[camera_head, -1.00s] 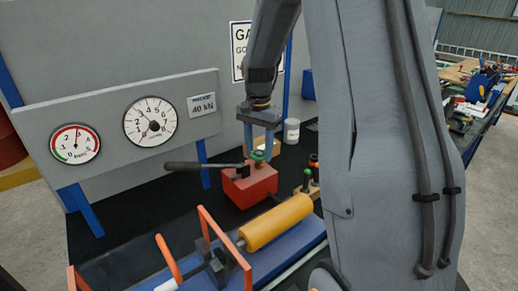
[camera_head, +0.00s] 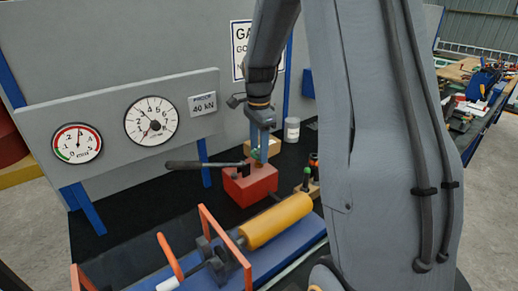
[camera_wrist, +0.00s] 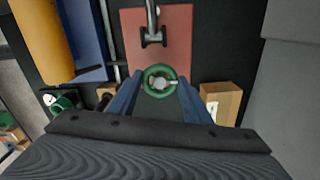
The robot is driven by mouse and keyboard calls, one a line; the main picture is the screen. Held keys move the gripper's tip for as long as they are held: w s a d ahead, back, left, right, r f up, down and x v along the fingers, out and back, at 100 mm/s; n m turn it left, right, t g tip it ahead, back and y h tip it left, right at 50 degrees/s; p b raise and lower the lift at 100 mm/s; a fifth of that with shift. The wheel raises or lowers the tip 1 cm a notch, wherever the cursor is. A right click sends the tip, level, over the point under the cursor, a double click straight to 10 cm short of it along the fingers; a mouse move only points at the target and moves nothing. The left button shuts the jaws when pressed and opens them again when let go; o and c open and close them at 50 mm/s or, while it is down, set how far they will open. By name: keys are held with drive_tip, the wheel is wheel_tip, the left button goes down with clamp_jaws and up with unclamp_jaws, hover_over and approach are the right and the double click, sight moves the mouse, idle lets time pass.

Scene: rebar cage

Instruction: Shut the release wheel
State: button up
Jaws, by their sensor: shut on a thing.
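The release wheel (camera_wrist: 160,81) is a small green ring with a pale hub. It sits on top of a red pump block (camera_head: 252,187). In the wrist view my gripper (camera_wrist: 159,84) points down at the block, with its blue fingers on both sides of the wheel and shut on it. In the head view the fingers (camera_head: 260,148) come down onto the wheel, which is partly hidden behind them. The dark pump handle (camera_head: 195,164) sticks out to the left from the block.
A yellow cylinder (camera_head: 275,222) lies on a blue bed in front of the block, beside orange frames. Two gauges (camera_head: 151,121) are on a grey panel at the left. A cardboard box (camera_wrist: 221,101) and a white can (camera_head: 292,130) stand close by.

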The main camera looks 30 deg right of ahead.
drive_tip(key=shift+a, duration=0.1)
drive_tip(key=o, duration=1.1)
drive_tip(key=shift+c, duration=0.2)
drive_tip(key=shift+r, duration=0.1)
drive_tip(key=shift+r, duration=0.3)
drive_tip(key=shift+r+b, duration=1.1)
drive_tip(key=shift+r, duration=2.45)
